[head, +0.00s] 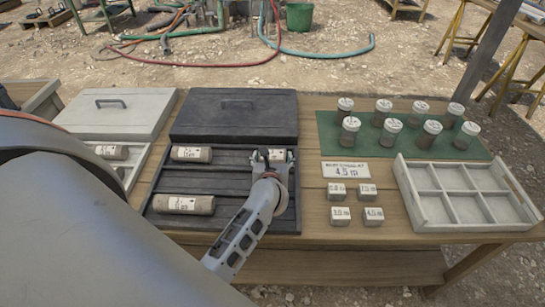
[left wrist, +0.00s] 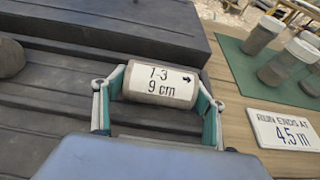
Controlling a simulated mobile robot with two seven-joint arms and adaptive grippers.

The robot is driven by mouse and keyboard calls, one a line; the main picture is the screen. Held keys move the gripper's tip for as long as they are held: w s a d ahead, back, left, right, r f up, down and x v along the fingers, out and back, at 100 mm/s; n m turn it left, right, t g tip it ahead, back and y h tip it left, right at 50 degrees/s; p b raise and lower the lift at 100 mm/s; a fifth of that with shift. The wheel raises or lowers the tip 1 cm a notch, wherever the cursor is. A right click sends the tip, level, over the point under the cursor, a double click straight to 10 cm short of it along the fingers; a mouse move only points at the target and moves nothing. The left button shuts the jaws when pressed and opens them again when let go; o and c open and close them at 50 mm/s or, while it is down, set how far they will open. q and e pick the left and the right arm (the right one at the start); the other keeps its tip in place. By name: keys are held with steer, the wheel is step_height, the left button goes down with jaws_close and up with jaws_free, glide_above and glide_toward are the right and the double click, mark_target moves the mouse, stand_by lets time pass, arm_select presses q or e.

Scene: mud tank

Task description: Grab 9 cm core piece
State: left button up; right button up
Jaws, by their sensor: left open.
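The 9 cm core piece is a short grey-brown cylinder with a white label reading "1-3 9 cm" in the left wrist view (left wrist: 162,83). In the head view it lies in the dark core tray (head: 228,222), at the upper right, partly behind my gripper; its label shows (head: 278,155). My left gripper (head: 268,160) is over it and open. In the left wrist view the green-padded fingers (left wrist: 160,92) stand at either end of the piece. Whether the pads touch it I cannot tell. My right gripper is not in view.
Two other labelled core pieces (head: 192,154) (head: 184,204) lie in the dark tray. A dark lid (head: 235,113) lies behind it. To the right are a "4.5 m" sign (head: 345,170), small labelled blocks (head: 340,216), jars on a green mat (head: 327,140) and an empty divided tray (head: 405,190).

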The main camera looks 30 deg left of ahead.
arm_select(q)
steer(key=c, duration=1.1)
steer(key=shift+r, duration=0.1)
steer(key=shift+c, duration=1)
